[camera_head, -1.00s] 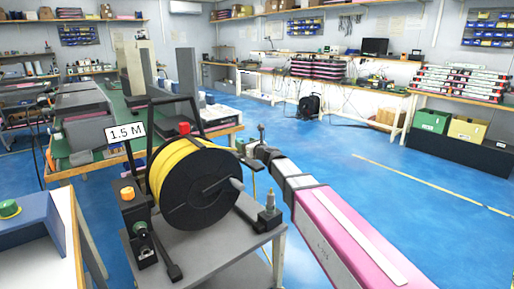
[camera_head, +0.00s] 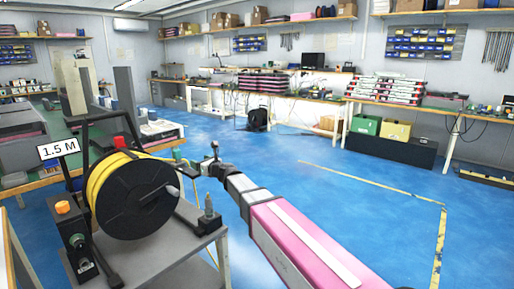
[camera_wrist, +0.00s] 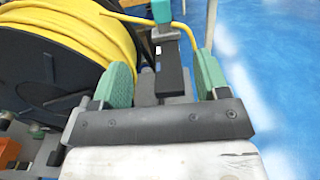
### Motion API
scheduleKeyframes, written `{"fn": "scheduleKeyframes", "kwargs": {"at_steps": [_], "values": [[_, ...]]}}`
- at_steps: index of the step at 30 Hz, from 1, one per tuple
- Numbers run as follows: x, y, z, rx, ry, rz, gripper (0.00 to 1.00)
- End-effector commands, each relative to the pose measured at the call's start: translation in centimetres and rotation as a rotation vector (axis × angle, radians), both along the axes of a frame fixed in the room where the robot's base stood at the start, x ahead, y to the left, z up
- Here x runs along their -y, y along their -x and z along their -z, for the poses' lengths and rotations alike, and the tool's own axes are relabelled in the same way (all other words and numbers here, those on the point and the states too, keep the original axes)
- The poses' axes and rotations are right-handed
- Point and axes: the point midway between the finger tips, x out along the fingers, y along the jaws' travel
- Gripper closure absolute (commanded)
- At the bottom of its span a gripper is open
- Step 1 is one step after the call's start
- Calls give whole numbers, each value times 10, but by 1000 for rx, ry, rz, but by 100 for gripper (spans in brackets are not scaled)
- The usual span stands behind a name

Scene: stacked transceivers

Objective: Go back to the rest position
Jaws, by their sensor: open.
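My gripper (camera_head: 207,166) is at the end of my pink and grey arm, just right of the cable reel in the head view. In the wrist view my gripper (camera_wrist: 163,78) has its two green-padded fingers apart. A dark post (camera_wrist: 172,68) shows in line with the space between them; I cannot tell its distance. The black reel with yellow cable (camera_head: 98,190) stands on a grey cart (camera_head: 200,245), and it fills the upper left of the wrist view (camera_wrist: 65,45). A yellow cable strand passes behind the fingers.
A sign reading 1.5 M (camera_head: 58,148) stands by the reel. A green-topped bench (camera_head: 60,165) is behind it. Blue floor (camera_head: 380,220) is clear in the middle and right.

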Motion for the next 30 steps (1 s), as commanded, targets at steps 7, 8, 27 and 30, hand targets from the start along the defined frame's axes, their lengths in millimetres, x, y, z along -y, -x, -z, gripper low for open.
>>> {"fn": "scheduleKeyframes", "kwargs": {"at_steps": [7,8,27,30], "values": [[19,7,17,91,138,-30,32],[22,8,20,103,158,-35,32],[175,81,159,586,1076,-457,32],[221,107,194,668,1277,-636,32]]}}
